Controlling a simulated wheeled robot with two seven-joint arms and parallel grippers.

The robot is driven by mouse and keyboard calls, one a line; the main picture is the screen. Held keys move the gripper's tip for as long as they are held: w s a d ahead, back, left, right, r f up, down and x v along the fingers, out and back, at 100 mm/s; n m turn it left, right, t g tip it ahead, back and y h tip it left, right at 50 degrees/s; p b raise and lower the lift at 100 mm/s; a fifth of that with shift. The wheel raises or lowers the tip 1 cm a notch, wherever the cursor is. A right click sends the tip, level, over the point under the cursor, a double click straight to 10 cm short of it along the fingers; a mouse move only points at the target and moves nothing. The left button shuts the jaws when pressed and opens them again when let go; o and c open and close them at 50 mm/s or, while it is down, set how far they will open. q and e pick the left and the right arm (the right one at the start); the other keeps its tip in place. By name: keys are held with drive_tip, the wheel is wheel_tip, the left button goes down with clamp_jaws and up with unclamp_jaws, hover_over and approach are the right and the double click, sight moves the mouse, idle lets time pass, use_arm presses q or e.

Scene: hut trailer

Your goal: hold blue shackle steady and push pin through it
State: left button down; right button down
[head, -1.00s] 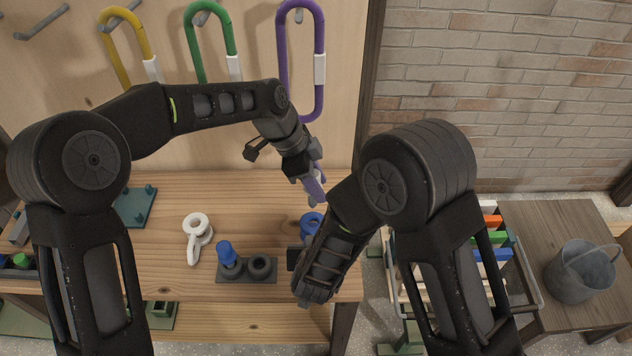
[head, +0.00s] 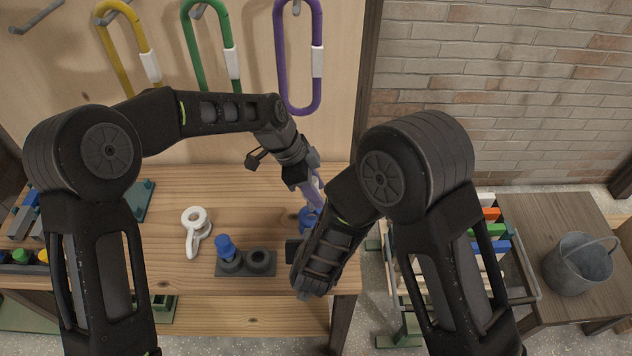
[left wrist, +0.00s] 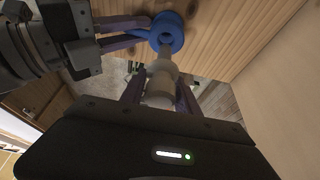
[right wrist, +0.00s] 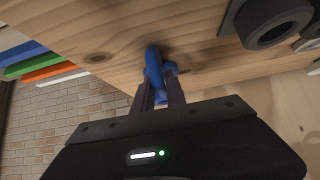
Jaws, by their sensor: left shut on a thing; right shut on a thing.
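The blue shackle (head: 306,218) is at the right end of the wooden bench, partly hidden by my right arm in the head view. My right gripper (right wrist: 159,85) is shut on it, seen in the right wrist view; its fingers also enter the left wrist view from the left, beside the shackle's round blue eye (left wrist: 168,33). My left gripper (head: 316,187) is shut on a pale grey pin (left wrist: 160,88), seen in the left wrist view. The pin's narrow end points at the eye and overlaps its lower rim; whether it has entered the hole cannot be told.
A dark holder (head: 246,271) with a blue-headed piece (head: 225,247) and an empty-looking ring stands on the bench (head: 180,180). A white shackle-like piece (head: 194,232) lies left of it. A bucket (head: 578,265) and rack stand at right.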

sight(310, 207)
use_arm(q)
drive_tip(key=shift+f, duration=0.5)
drive_tip(key=shift+f, duration=0.85)
idle(0.8)
drive_tip(key=shift+f, duration=0.35)
drive_tip(key=shift+f, duration=1.9)
idle(0.4)
drive_tip(key=shift+f, duration=0.1)
